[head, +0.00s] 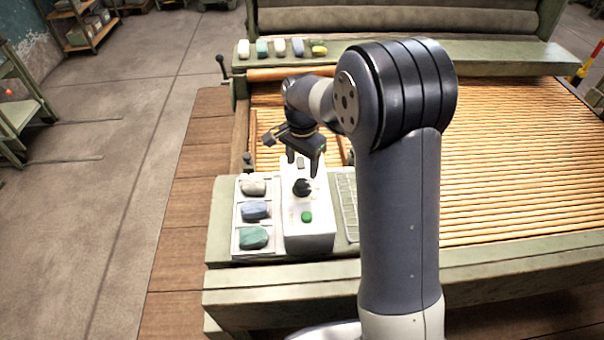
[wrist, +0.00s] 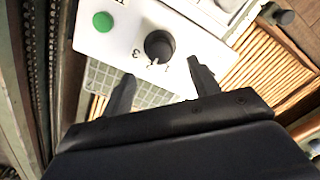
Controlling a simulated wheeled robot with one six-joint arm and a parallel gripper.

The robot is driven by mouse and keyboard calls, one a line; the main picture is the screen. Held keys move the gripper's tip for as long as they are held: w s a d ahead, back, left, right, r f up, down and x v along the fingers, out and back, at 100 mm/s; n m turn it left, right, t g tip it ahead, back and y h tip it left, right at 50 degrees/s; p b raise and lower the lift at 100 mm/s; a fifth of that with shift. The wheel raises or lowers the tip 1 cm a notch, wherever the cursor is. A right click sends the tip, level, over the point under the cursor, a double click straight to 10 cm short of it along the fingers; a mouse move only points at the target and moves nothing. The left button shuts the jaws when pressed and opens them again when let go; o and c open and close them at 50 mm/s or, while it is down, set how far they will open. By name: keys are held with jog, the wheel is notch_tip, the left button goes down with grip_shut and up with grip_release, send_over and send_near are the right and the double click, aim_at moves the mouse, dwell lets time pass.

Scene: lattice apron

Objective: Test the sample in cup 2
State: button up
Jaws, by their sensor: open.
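A white control box (head: 319,242) stands on the green ledge. It carries a black knob (head: 302,187) and a green button (head: 306,217). In the wrist view the knob (wrist: 159,46) has a pale pointer at its lower edge, near printed marks that look like 1 and 3. The green button (wrist: 103,21) is to its upper left. I cannot make out a 2 or any cup labelled 2. My gripper (head: 304,160) is above the far part of the box. In the wrist view its open, empty fingers (wrist: 161,77) sit just below the knob, apart from it.
A white tray (head: 237,228) left of the box holds white, blue and teal lumps. A wire grid (head: 350,205) lies right of the box. Wooden slats (head: 490,150) fill the table behind. Several coloured lumps (head: 280,48) line the far ledge.

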aim_at(302, 182)
notch_tip(302, 182, up, 4)
jog(key=shift+r, duration=0.2)
notch_tip(302, 182, down, 11)
jog(key=shift+r, duration=0.2)
jog(key=shift+f, duration=0.1)
dwell(0.5)
dwell(0.4)
